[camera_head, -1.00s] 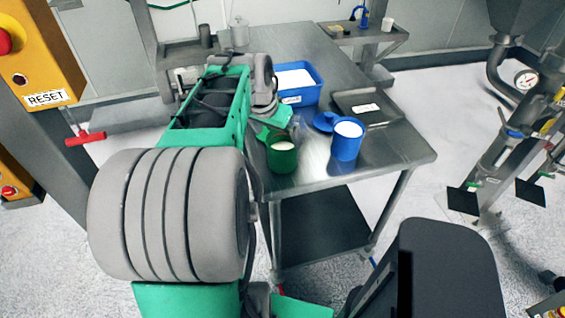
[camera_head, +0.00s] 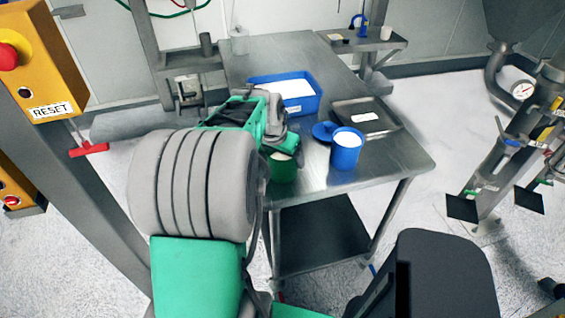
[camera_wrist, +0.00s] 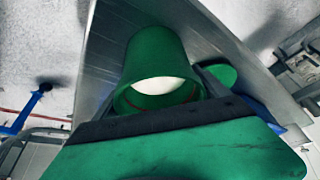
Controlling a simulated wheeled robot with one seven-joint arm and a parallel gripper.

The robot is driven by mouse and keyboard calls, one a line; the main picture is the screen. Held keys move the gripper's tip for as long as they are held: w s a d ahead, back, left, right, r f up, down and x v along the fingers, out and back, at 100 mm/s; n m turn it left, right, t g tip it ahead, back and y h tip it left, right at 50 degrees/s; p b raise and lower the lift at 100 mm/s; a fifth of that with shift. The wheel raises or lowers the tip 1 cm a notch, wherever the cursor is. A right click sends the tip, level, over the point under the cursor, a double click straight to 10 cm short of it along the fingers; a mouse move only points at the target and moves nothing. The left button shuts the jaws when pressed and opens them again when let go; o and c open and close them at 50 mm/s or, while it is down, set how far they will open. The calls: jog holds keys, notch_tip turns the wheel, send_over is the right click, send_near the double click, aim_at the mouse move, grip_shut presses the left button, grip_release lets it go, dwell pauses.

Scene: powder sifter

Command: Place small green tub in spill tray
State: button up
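The small green tub (camera_head: 284,172) stands upright near the table's front-left edge, partly hidden by my wrist. In the wrist view the green tub (camera_wrist: 154,62) has white contents at its open mouth, just beyond my gripper (camera_wrist: 165,119). The spill tray appears to be the shallow metal tray (camera_head: 384,127) with a white label, on the right of the table.
A blue tub (camera_head: 346,154) with white contents and a blue lid (camera_head: 323,131) stand between the green tub and the tray. A blue bin (camera_head: 301,105) of white powder is behind. A green disc (camera_wrist: 222,73) lies beside the green tub. The steel table (camera_head: 400,160) is bare at front right.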

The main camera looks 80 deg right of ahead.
jog(key=shift+r, duration=0.1)
jog(key=c, duration=1.2)
